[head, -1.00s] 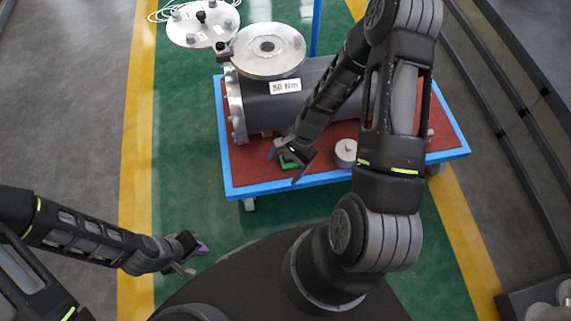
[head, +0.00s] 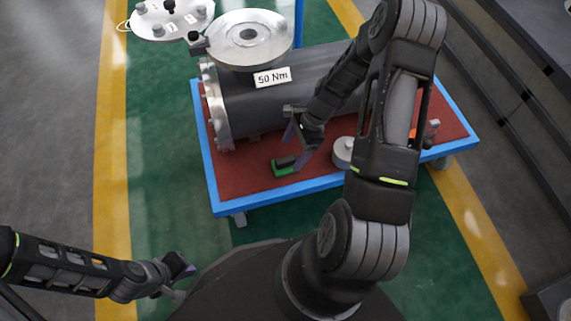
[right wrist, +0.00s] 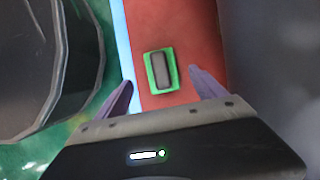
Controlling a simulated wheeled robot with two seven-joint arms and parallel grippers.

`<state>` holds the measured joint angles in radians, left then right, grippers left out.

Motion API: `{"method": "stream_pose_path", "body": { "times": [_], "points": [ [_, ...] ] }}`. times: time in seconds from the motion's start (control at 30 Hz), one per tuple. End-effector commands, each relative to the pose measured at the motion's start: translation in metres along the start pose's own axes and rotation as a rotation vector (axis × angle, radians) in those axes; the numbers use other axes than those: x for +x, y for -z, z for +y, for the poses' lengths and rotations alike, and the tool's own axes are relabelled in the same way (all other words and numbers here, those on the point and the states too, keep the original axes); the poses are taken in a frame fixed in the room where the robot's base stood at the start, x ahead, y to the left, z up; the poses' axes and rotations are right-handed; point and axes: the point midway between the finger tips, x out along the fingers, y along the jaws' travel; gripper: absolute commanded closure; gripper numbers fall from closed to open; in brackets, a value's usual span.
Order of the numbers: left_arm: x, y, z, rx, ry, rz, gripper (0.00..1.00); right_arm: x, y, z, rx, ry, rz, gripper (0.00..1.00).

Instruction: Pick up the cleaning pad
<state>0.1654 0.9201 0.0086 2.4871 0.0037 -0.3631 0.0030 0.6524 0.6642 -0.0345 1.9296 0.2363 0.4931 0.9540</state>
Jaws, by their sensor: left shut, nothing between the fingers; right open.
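The cleaning pad (head: 285,165) is a small green block with a dark grey top, lying on the red top of the blue-edged cart, near its front edge. In the right wrist view the cleaning pad (right wrist: 160,70) lies ahead of the fingers, centred between them. My right gripper (head: 296,148) is open and empty, just above and beside the pad, apart from it; its fingers also show in the right wrist view (right wrist: 162,92). My left gripper (head: 183,278) is shut and empty at the lower left, away from the cart.
A grey flanged shell (head: 300,85) with a "50 Nm" label lies on the cart (head: 240,178) behind the pad. A round metal piece (head: 343,151) stands right of the pad. A white round table (head: 172,20) stands at the back left. Green floor is clear left of the cart.

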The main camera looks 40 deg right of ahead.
Motion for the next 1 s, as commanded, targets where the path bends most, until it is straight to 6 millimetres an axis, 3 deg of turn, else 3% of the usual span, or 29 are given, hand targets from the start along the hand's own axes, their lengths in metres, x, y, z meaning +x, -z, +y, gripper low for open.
{"method": "stream_pose_path", "body": {
  "times": [0.1,0.43,0.8,1.0],
  "points": [
    [0.004,0.001,-0.003,-0.002,0.001,0.003,1.00,0.012,0.001,0.000,0.000,-0.001,0.000,0.20],
    [0.005,0.002,-0.003,-0.003,0.002,0.004,1.00,0.014,0.001,0.000,-0.001,0.000,0.000,0.20],
    [0.028,0.005,-0.012,-0.006,0.004,0.018,1.00,0.061,0.002,-0.001,0.000,-0.002,-0.001,0.20],
    [0.028,0.006,-0.012,-0.006,0.004,0.019,1.00,0.064,0.001,-0.002,0.000,0.000,0.000,0.20]
  ]
}}
